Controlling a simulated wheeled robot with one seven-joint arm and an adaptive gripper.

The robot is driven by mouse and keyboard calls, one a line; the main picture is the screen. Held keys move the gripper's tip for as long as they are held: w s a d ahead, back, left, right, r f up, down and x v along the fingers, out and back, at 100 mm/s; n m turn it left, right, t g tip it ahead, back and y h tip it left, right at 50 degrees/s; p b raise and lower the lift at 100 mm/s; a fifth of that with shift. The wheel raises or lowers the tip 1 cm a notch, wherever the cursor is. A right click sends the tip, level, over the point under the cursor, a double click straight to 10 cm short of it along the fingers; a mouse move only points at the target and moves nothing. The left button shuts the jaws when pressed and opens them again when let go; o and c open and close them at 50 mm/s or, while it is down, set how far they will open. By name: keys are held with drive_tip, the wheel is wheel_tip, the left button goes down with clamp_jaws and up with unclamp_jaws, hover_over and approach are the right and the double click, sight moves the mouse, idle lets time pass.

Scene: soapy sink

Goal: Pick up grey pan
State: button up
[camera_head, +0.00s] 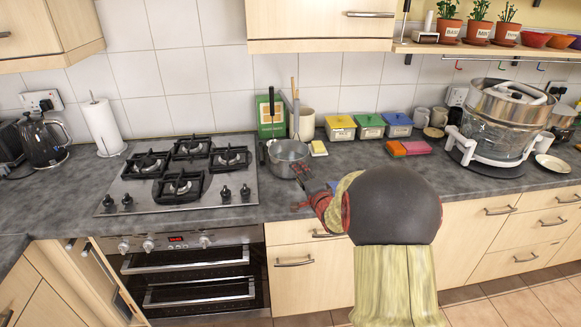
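The grey pan (287,155) sits on the dark worktop, just right of the hob, with its round bowl facing up. A dark piece, perhaps its handle, shows at its front right, near my gripper. My gripper (305,188) is small and dark in the head view, at the end of my red and grey arm, just in front and to the right of the pan. Its fingers are too small and partly hidden by my arm to tell whether they are open or shut, or whether they touch the pan.
The gas hob (183,172) lies left of the pan. Coloured-lid tins (369,128) line the wall. A large steamer (500,118) stands at the right.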

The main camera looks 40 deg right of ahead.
drive_tip(key=c, duration=0.3)
drive_tip(key=c, duration=0.7)
clamp_jaws()
drive_tip(key=shift+w+r, duration=0.1)
drive_tip(key=shift+r, duration=0.2)
